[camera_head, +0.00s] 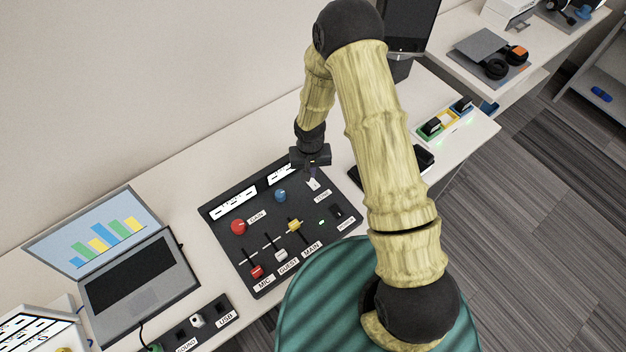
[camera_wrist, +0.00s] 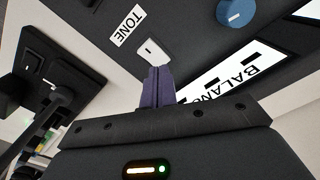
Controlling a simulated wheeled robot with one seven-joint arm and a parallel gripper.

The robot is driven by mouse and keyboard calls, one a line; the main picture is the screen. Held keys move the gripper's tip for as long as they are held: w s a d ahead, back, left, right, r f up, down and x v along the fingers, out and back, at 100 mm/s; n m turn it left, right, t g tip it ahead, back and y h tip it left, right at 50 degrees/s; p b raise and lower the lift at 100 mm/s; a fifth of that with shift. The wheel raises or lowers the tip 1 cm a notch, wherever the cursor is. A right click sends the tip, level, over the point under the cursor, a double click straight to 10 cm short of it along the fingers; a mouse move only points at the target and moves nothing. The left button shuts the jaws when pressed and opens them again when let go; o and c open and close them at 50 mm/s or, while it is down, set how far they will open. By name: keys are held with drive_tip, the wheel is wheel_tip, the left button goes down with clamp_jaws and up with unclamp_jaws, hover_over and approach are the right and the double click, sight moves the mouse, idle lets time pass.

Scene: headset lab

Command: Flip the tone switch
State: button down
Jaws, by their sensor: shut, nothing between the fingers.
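The tone switch (camera_head: 314,184) is a small white rocker on the black mixer panel (camera_head: 213,213), beside its white TONE label (camera_head: 322,195). In the wrist view the white switch (camera_wrist: 151,49) lies just past my fingertips, next to the TONE label (camera_wrist: 127,26). My gripper (camera_head: 311,171) is over the panel's upper right part, close to the switch. In the wrist view my gripper's fingers (camera_wrist: 158,72) are pressed together with nothing between them. Their tips look very near the switch; I cannot tell whether they touch it.
A blue knob (camera_head: 280,195), a red gain knob (camera_head: 239,227) and several sliders share the panel. A laptop (camera_head: 138,290) stands left. A black monitor (camera_head: 408,25) and a tray with coloured slots (camera_head: 447,124) are to the right.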

drive_tip(key=shift+r+p, duration=1.4)
drive_tip(key=shift+r, duration=0.85)
drive_tip(key=s+d+r+t, duration=0.1)
drive_tip(key=s+d+r, duration=0.3)
drive_tip(key=r, duration=0.4)
drive_tip(key=s+d+r, duration=0.4)
drive_tip(key=d+r, duration=0.1)
drive_tip(key=r, duration=0.4)
drive_tip(key=s+d+r+t, duration=0.1)
drive_tip(key=s+d+r, duration=0.3)
drive_tip(key=r, duration=0.4)
drive_tip(key=shift+s+d+r+m+t, duration=0.15)
drive_tip(key=shift+s+d+m+t, duration=0.15)
drive_tip(key=shift+m, duration=0.1)
drive_tip(key=shift+w, duration=0.1)
